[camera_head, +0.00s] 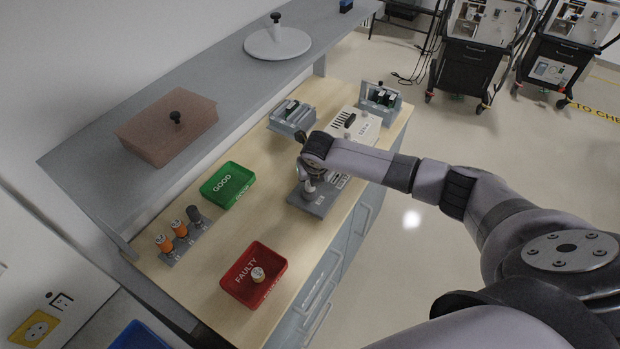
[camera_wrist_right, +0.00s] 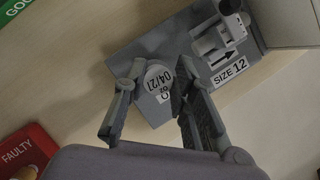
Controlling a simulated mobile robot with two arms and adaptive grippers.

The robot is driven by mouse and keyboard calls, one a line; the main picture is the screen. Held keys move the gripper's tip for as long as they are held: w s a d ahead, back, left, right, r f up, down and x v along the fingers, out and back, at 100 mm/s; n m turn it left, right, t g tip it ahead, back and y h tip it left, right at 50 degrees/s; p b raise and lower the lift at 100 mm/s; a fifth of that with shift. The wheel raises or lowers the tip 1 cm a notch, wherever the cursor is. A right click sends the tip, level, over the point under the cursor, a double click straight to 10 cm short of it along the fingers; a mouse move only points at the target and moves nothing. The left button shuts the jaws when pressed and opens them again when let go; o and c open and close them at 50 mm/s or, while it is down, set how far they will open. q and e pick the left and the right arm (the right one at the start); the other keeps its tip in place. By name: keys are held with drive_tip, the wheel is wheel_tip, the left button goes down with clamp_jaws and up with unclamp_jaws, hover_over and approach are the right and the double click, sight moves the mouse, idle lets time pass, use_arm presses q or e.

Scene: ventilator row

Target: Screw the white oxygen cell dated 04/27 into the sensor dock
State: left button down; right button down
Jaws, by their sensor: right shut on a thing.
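The white oxygen cell (camera_wrist_right: 159,82), marked O2 04/27, shows its round labelled end between the two fingers of my right gripper (camera_wrist_right: 158,92) in the wrist view. The gripper is shut on it. In the head view my right gripper (camera_head: 308,176) is over the grey dock plate (camera_head: 318,207), which also shows in the wrist view (camera_wrist_right: 120,65). Whether the cell touches or is seated in the plate is hidden. Beside the cell the plate bears a grey fitting (camera_wrist_right: 222,38) and a label reading SIZE 12. My left gripper is not in view.
A red FAULTY tray (camera_head: 233,276) holds a small round cell (camera_head: 258,274). A green GOOD tray (camera_head: 228,185) appears empty. A rack (camera_head: 190,236) with orange and grey cylinders stands at the left. Grey holders (camera_head: 293,117) and a white panel stand at the back.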

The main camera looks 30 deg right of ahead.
drive_tip(key=m+h, duration=0.1)
drive_tip(key=m, duration=0.2)
drive_tip(key=shift+a+m+g, duration=0.1)
drive_tip(key=shift+m+g, duration=0.2)
drive_tip(key=shift+m, duration=0.1)
drive_tip(key=shift+m+h, duration=0.5)
drive_tip(key=shift+m, duration=0.5)
drive_tip(key=shift+g, duration=0.3)
drive_tip(key=m+g+h, duration=0.1)
drive_tip(key=m, duration=0.3)
drive_tip(key=m+g, duration=0.1)
drive_tip(key=m, duration=0.2)
drive_tip(key=shift+f+m+g, duration=0.1)
drive_tip(key=shift+m+g, duration=0.4)
drive_tip(key=shift+m, duration=0.3)
